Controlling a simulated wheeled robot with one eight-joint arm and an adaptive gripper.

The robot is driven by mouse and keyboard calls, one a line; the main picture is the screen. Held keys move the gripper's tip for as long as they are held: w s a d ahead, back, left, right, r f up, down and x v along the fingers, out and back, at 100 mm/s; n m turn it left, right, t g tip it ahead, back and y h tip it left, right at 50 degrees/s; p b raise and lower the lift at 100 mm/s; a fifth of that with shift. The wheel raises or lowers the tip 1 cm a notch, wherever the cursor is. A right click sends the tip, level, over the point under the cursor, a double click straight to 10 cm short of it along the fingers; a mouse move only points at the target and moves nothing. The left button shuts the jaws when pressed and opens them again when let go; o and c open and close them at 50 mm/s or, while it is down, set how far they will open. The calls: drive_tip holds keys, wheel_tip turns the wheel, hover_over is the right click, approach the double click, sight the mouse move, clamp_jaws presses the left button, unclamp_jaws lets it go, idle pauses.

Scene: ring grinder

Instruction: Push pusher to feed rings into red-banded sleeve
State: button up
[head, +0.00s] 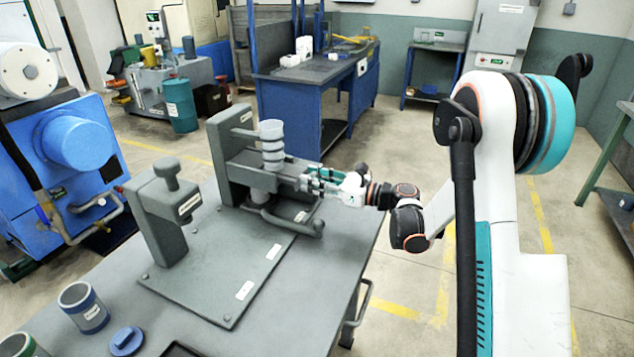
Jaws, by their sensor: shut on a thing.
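A grey ring-feeding fixture (232,150) stands at the back of the grey table, with an upright stack of pale grey rings (271,146) in it. My gripper (308,181) reaches in from the right, level with the lower part of the stack. It is shut on the pusher at the fixture's right side; the fingers hide most of the pusher. A grey sleeve with a bluish band (83,307) stands upright at the table's front left. Another sleeve (17,346) is cut off at the bottom-left corner. I can make out no red band on any sleeve.
A grey post with a knob (165,208) stands left of the fixture on the base plate (222,300). A curved handle (300,226) lies below my gripper. A blue round lid (126,340) and a dark tray (182,350) lie at the front. The plate's front is clear.

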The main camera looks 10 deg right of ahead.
sight(300, 172)
drive_tip(key=shift+x, duration=2.25)
drive_tip(key=b+v, duration=0.1)
drive_tip(key=v, duration=0.5)
drive_tip(key=shift+d, duration=0.2)
drive_tip(key=shift+s, duration=0.1)
drive_tip(key=o, duration=1)
